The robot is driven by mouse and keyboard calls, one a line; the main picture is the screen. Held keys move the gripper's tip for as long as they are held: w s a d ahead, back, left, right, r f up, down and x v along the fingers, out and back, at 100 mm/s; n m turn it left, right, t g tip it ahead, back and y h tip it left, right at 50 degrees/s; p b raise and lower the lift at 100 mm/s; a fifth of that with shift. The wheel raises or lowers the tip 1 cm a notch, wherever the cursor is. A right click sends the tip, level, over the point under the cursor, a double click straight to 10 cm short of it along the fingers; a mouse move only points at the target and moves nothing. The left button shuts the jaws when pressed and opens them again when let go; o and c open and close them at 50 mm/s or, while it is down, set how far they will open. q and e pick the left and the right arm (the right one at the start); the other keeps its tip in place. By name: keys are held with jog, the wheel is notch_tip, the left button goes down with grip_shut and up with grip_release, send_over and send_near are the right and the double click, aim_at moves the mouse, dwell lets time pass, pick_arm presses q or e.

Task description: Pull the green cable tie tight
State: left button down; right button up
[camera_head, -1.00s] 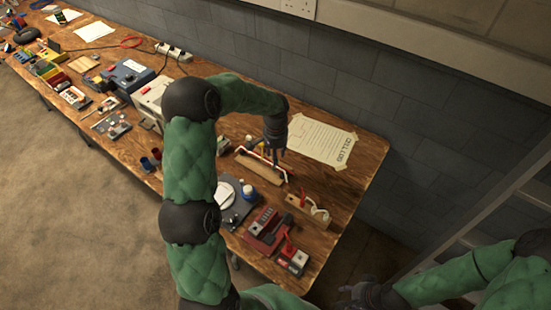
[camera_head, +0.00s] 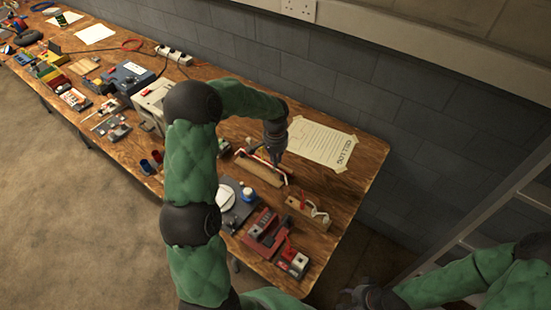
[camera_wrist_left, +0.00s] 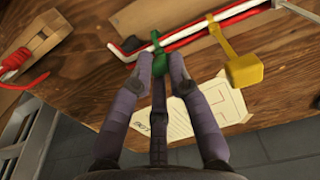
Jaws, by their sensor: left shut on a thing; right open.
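The green cable tie (camera_wrist_left: 157,64) is around a bundle of red, white and black cables (camera_wrist_left: 205,28) in the left wrist view. My left gripper (camera_wrist_left: 161,62) is at the tie, its fingertips shut on its green part; the exact grip is partly hidden between the fingers. In the head view my left gripper (camera_head: 274,154) is over the cable bundle on a wooden block (camera_head: 259,170), and the green tie cannot be made out. A yellow cable tie (camera_wrist_left: 240,62) is on the same bundle, to the right. My right gripper (camera_head: 365,296) is open, off the table's front edge.
A taped paper sheet (camera_head: 322,142) lies behind the block. A smaller wooden block with a red and white cable (camera_head: 308,210) and a red tool (camera_head: 266,230) lie nearer the front right. The wall runs behind the workbench (camera_head: 363,180). More items crowd the left.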

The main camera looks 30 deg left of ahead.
pick_arm(q)
notch_tip(320, 180, up, 4)
jog(key=p, duration=0.2)
jog(key=shift+r+p, duration=0.25)
jog(key=shift+p, duration=0.05)
jog(key=shift+f, duration=0.1)
jog(key=c, duration=1.2)
grip_release()
jog(key=shift+o, duration=0.2)
notch_tip(320, 180, up, 12)
